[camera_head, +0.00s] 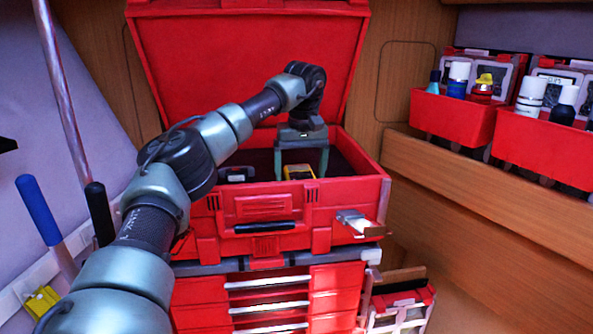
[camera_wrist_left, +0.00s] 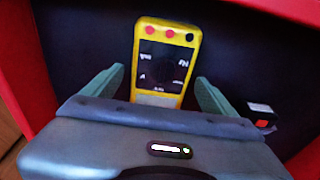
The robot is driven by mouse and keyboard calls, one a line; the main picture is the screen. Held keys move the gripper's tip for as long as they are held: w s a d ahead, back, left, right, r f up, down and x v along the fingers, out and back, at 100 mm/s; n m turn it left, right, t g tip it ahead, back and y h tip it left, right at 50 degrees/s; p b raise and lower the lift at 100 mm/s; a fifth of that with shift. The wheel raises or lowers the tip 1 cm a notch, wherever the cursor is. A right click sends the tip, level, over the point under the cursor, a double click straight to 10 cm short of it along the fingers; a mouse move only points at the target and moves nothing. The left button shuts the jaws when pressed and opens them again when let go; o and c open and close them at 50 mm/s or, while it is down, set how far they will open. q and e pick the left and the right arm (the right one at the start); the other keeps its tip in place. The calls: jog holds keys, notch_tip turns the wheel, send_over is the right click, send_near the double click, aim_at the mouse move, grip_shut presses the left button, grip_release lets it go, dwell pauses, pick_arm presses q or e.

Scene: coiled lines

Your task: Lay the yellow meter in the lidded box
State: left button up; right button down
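The yellow meter (camera_head: 299,172) is inside the red lidded box (camera_head: 345,197), whose lid (camera_head: 245,55) stands open at the back. In the left wrist view the meter (camera_wrist_left: 165,60) shows its dark face and several coloured dots at its top, against the dark box floor. My left gripper (camera_head: 301,177) points down into the box, its fingers spread on either side of the meter. The left wrist view shows a gap between each finger and the meter, so the gripper (camera_wrist_left: 160,80) is open and empty. My right gripper is not in view.
A black and white item with a red spot (camera_wrist_left: 262,115) shows in the left wrist view. Red bins with bottles (camera_head: 455,112) stand on the right ledge. A blue-handled tool (camera_head: 38,210) is at left.

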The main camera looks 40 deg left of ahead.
aim_at(301, 175)
pick_arm(q)
jog(key=shift+w+a, duration=0.1)
jog(key=shift+r, duration=0.25)
jog(key=shift+d+r, duration=0.2)
jog(key=shift+r, duration=0.15)
jog(key=r, duration=0.1)
jog(key=r+b, duration=0.1)
jog(key=r, duration=0.3)
jog(key=shift+s+d, duration=0.25)
notch_tip(301, 175, up, 6)
jog(key=shift+s+d+r+p, duration=0.25)
jog(key=shift+s+d+p, duration=0.05)
jog(key=shift+s+d, duration=0.05)
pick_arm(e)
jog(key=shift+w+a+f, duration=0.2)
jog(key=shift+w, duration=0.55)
